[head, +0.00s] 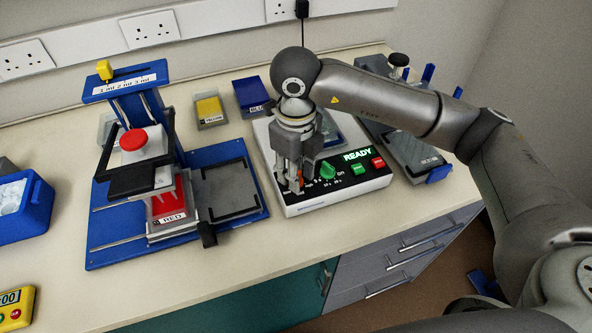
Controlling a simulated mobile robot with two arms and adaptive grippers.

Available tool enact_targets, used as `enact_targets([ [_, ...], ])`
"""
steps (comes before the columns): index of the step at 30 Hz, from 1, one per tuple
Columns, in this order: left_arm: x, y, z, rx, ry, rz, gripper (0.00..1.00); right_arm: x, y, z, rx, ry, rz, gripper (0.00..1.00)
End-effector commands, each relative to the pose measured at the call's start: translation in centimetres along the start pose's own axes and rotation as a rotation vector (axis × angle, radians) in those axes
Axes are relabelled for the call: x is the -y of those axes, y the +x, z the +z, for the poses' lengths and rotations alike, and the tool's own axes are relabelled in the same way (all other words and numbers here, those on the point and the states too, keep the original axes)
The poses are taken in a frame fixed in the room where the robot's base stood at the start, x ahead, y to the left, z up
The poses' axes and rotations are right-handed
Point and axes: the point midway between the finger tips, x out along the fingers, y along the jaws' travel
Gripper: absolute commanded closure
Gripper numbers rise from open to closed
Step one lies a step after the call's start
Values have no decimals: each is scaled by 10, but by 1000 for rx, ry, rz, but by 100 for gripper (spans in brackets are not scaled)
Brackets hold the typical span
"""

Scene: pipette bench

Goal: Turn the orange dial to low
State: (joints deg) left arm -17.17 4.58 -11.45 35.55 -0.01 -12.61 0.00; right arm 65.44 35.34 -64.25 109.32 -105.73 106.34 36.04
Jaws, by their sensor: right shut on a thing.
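The orange dial (300,179) is on the front panel of a white device (322,201), left of a green dial (327,170). Only a thin strip of orange shows between my gripper's fingers. My right gripper (298,188) points down over it and is shut on it. The fingers hide most of the dial and its labels, so its setting cannot be read. The device's display (356,155) reads READY. My left gripper is not in view.
A green button (357,169) and a red button (378,163) sit right of the dials. A blue pipetting stand (104,252) with a red knob is on the left. Blue and yellow boxes stand behind. The bench front (255,262) is clear.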

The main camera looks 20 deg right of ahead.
Motion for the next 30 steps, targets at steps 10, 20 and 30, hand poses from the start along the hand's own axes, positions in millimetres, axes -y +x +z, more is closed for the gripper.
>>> enact_targets([
  [10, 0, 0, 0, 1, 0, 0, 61, 1, -2, 1, 6, 4, -2, 68],
  [20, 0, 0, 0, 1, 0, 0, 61, 0, -1, 0, 2, 2, -1, 50],
  [30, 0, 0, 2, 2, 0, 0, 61, 0, -26, 1, 6, 0, -1, 50],
])
